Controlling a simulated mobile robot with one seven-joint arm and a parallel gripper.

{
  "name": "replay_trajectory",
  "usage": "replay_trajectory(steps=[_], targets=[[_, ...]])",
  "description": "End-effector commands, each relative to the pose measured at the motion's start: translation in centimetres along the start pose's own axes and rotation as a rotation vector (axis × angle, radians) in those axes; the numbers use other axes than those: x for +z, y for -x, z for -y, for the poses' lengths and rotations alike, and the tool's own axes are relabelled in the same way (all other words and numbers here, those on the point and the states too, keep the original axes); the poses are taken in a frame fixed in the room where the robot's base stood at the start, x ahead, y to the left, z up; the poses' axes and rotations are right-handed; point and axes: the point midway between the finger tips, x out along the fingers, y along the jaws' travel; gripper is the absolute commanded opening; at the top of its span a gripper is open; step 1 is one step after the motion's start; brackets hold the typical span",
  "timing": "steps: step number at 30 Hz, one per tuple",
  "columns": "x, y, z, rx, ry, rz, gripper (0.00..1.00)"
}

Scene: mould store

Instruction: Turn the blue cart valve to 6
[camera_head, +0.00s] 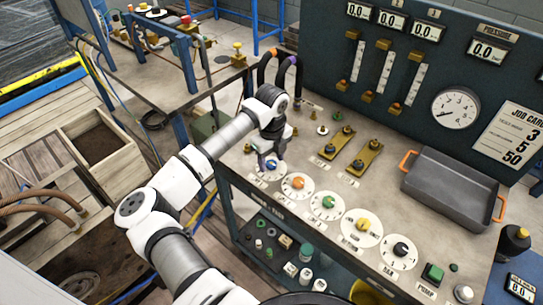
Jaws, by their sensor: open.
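The blue valve knob (271,165) sits on a round white numbered dial, the leftmost in a row of dials along the front of the cart top (376,190). My gripper (265,156) points down right at this knob from behind and above. Its jaws are open. The fingertips look to be beside or just over the knob; I cannot tell whether they touch it. The fingers cover part of the dial, and its numbers and the knob's pointer are too small to read.
To the right stand the orange knob (298,183), green knob (328,202), yellow knob (362,224) and black knob (400,249). A grey tray (452,190) sits further right. Behind rises a dark panel (480,80) with displays and a gauge. Brass fittings (365,158) stand behind the dials.

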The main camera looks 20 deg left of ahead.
Motion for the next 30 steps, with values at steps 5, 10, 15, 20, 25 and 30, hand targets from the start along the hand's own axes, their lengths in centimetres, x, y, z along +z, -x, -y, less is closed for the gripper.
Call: replay_trajectory(steps=[5, 10, 15, 20, 25, 30], targets=[[0.02, -0.55, 0.0, -0.001, 0.0, 0.001, 0.51], [0.02, -0.57, 0.0, -0.001, 0.0, 0.001, 0.51], [0.01, -0.54, 0.0, -0.001, 0.0, 0.001, 0.32], [0.01, -0.53, 0.0, -0.001, 0.0, 0.001, 0.11], [0.01, -0.57, 0.0, 0.0, -0.004, 0.001, 0.07], [0.01, -0.74, 0.0, 0.0, -0.04, 0.001, 0.07]])
